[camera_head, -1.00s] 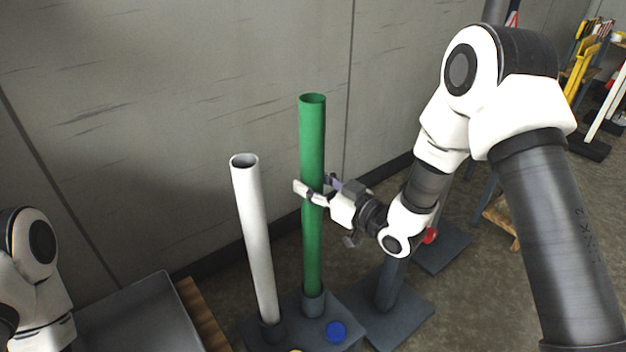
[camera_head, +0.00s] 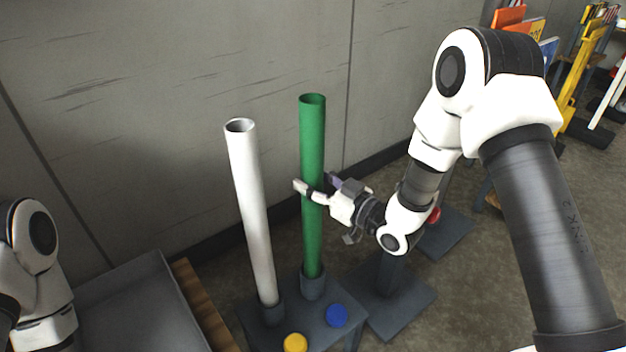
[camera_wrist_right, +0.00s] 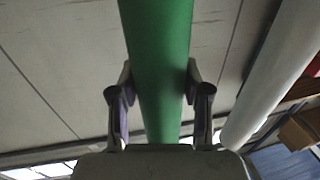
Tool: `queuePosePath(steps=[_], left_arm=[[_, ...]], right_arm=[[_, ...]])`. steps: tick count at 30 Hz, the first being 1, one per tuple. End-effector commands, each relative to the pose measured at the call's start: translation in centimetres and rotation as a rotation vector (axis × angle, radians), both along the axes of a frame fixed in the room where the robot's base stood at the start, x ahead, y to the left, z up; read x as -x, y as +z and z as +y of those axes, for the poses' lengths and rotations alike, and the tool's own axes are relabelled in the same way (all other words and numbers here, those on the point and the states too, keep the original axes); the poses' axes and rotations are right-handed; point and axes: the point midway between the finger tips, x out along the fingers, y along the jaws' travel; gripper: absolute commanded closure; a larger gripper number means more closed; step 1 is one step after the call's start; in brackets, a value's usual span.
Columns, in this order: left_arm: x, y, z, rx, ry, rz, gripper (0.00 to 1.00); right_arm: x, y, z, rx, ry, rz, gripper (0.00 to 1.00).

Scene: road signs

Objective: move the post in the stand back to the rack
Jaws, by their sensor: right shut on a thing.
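The green post (camera_head: 312,140) stands upright in the head view, its lower end at the right-hand socket (camera_head: 312,286) of a dark rack base (camera_head: 325,330). The lower end seems to be inside the socket, but how deep is hidden. My right gripper (camera_head: 312,192) is shut around the green post at about mid-height. In the right wrist view the green post (camera_wrist_right: 158,65) runs between the two fingers (camera_wrist_right: 160,95). The stand (camera_head: 390,310), a dark plate with a short upright, is just right of the rack, partly behind my right arm. My left gripper is out of the picture.
A white post (camera_head: 252,215) leans slightly in the rack's left socket, close to the green one. Yellow (camera_head: 295,343) and blue (camera_head: 336,315) discs mark the rack's front. A grey tray (camera_head: 140,310) lies left; a wall (camera_head: 180,80) stands behind.

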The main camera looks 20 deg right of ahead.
Motion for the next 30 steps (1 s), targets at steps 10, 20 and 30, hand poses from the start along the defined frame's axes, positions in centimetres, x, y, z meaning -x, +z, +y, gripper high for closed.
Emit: queuePosePath(steps=[10,20,30], left_arm=[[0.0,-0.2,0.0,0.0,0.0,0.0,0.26],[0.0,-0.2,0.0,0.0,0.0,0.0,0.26],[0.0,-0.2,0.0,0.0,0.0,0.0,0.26]], right_arm=[[0.0,-0.2,0.0,0.0,0.0,-0.002,1.0],[0.0,-0.3,0.0,-0.001,0.0,-0.001,0.23],[1.7,-0.4,-1.2,-0.003,-0.004,0.005,0.23]])
